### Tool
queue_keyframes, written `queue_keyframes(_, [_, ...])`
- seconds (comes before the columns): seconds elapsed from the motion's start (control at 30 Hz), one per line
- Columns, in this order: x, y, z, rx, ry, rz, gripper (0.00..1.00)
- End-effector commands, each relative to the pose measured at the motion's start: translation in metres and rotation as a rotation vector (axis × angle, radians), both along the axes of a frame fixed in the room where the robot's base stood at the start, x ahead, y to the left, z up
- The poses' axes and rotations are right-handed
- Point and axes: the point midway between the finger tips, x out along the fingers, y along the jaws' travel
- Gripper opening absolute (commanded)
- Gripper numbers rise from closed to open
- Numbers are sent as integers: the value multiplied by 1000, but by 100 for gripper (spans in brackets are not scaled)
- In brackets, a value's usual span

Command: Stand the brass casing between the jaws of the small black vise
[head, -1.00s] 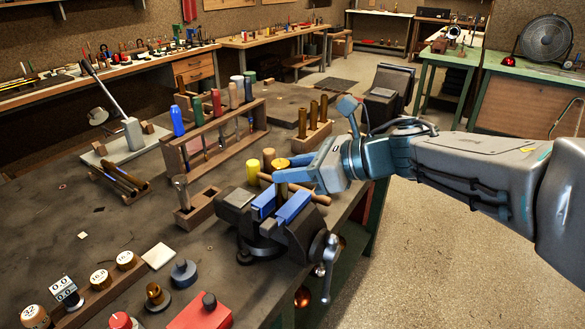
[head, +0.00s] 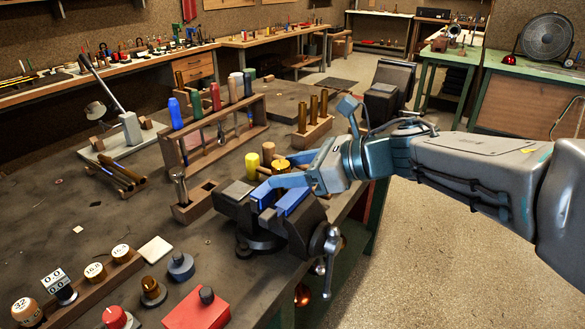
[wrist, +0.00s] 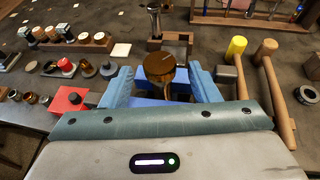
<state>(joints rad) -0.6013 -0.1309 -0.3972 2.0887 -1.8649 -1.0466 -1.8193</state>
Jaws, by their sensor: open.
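The brass casing (wrist: 161,69) shows its round top and part of its side in the wrist view. It appears to stand upright between the blue-faced jaws of the small black vise (head: 262,240). Its top also shows in the head view (head: 281,165), but its lower part is hidden by a finger and the jaws. One blue jaw face (wrist: 180,87) lies beyond the casing and the other nearer me. My gripper (head: 273,182) is open, with one finger on each side of the casing and gaps between them.
A yellow-headed mallet (wrist: 236,48) and a wooden mallet (wrist: 270,85) lie right of the vise in the wrist view. A wooden block with several brass casings (head: 314,129) and a tool rack (head: 215,145) stand behind. A red box (head: 199,311) is nearer.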

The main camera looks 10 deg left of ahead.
Motion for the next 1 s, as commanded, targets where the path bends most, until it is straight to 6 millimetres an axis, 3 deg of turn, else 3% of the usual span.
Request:
queue_keyframes(0.23, [-3,-21,9,1,-3,-3,55])
queue_keyframes(0.7, [-21,-109,47,1,-3,-3,55])
queue_keyframes(1.0, [-25,-125,53,1,-1,-1,55])
